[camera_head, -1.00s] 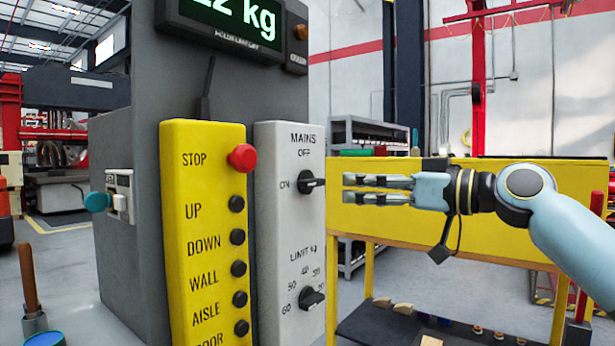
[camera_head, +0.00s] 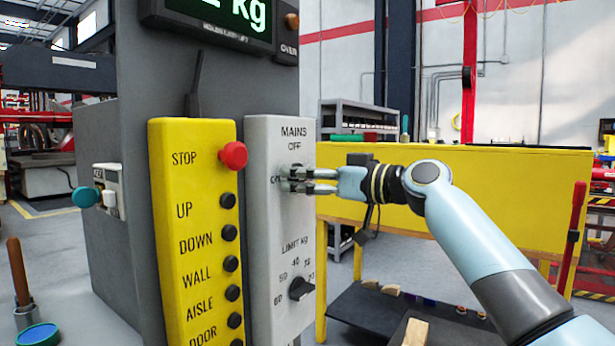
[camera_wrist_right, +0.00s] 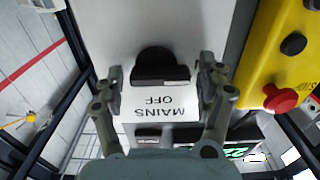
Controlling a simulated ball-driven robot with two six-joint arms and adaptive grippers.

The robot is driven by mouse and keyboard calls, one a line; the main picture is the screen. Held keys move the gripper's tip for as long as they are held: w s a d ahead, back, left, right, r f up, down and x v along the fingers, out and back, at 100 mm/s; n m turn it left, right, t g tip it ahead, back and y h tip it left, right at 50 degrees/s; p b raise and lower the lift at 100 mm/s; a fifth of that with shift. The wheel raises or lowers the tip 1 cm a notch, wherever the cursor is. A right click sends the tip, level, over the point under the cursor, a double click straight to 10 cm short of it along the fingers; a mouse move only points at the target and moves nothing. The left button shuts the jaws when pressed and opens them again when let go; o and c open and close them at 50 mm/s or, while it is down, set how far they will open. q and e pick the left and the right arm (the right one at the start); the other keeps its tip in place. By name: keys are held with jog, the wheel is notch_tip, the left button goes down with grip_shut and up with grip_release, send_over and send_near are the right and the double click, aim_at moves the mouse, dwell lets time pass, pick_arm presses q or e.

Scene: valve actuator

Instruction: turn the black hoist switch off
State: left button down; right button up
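The black mains switch (camera_wrist_right: 160,68) is a knob on the white panel (camera_head: 282,215), beside the labels MAINS, OFF and ON. My right gripper (camera_head: 308,180) has come in from the right and its fingertips are at the switch, covering most of it in the head view. In the right wrist view the gripper (camera_wrist_right: 163,85) is open, one finger on each side of the knob, with a visible gap on both sides. The upside-down OFF label shows just below the knob there. My left gripper is not in view.
A yellow panel (camera_head: 195,265) with a red STOP button (camera_head: 233,155) and several black buttons stands left of the white panel. A black limit knob (camera_head: 301,286) sits lower on the white panel. A yellow bench (camera_head: 480,195) stands behind my right arm.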

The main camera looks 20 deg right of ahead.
jog(key=c, duration=0.9)
jog(key=shift+m, duration=0.3)
jog(key=m, duration=0.3)
jog(key=shift+p, duration=0.3)
jog(key=m+p, duration=0.1)
jog(key=m, duration=0.4)
jog(key=shift+w+r+p, duration=0.1)
jog(key=shift+r+p, duration=0.05)
jog(key=shift+p, duration=0.15)
jog(key=m+p, duration=0.2)
jog(key=m, duration=0.2)
jog(key=shift+d, duration=0.1)
jog(key=shift+m+p, duration=1.05)
jog(key=shift+m, duration=1.25)
